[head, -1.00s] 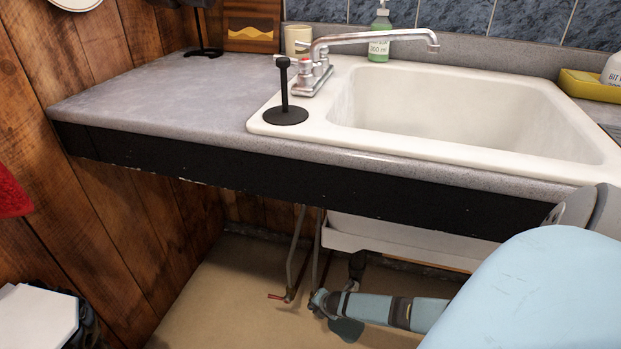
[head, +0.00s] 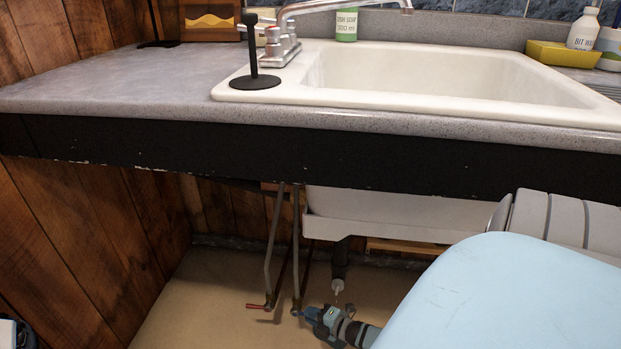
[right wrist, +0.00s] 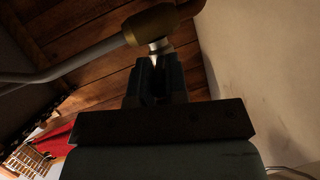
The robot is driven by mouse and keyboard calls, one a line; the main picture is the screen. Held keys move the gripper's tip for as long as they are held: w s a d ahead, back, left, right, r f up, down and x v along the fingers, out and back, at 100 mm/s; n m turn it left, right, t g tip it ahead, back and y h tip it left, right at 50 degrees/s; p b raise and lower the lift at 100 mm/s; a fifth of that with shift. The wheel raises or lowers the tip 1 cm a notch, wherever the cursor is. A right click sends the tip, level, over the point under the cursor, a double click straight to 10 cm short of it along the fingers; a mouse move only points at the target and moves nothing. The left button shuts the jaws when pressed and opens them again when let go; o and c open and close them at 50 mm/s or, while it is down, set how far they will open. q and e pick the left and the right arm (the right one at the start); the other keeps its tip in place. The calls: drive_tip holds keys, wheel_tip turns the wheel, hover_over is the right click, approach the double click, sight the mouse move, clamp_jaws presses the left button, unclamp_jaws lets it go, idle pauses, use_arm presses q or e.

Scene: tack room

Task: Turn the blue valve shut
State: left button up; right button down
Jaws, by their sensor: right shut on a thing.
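The blue valve (head: 298,313) is at the foot of a thin pipe under the sink counter, and only a small bit of its blue handle shows. My right gripper (head: 307,314) reaches in from the right at the valve and is shut on its handle. In the right wrist view, the gripper's dark fingers (right wrist: 157,78) meet just below a brass valve body (right wrist: 151,24) on a grey pipe. The fingers hide most of the handle there.
A red-handled valve (head: 257,306) is on the neighbouring pipe, close at left. A dark drain pipe (head: 340,262) hangs behind my gripper. The counter's black front edge (head: 220,150) runs above, with the white sink (head: 420,85) in it. The floor at left is clear.

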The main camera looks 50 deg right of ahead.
use_arm(q)
drive_tip(key=shift+w+a+r+m+b, duration=0.1)
drive_tip(key=shift+w+a+m+b, duration=0.1)
drive_tip(key=shift+m+b, duration=0.15)
use_arm(e)
drive_tip(key=shift+f+t, duration=0.25)
drive_tip(key=shift+t, duration=0.25)
drive_tip(key=c, duration=1.1)
unclamp_jaws()
drive_tip(key=shift+s+r, duration=0.1)
drive_tip(key=shift+s, duration=0.25)
use_arm(q)
drive_tip(key=s+n+p, duration=0.1)
drive_tip(key=p, duration=0.1)
drive_tip(key=s+d+n+g+p, duration=0.1)
drive_tip(key=n+p, duration=0.1)
drive_tip(key=shift+d+f+y+p, duration=0.2)
drive_tip(key=shift+f+y+p, duration=0.1)
drive_tip(key=shift+f, duration=0.1)
use_arm(e)
drive_tip(key=s, duration=0.4)
drive_tip(key=s+r, duration=0.1)
drive_tip(key=s, duration=0.3)
drive_tip(key=s+d, duration=0.1)
drive_tip(key=s, duration=0.3)
drive_tip(key=shift+s+r, duration=0.2)
drive_tip(key=shift+s, duration=0.2)
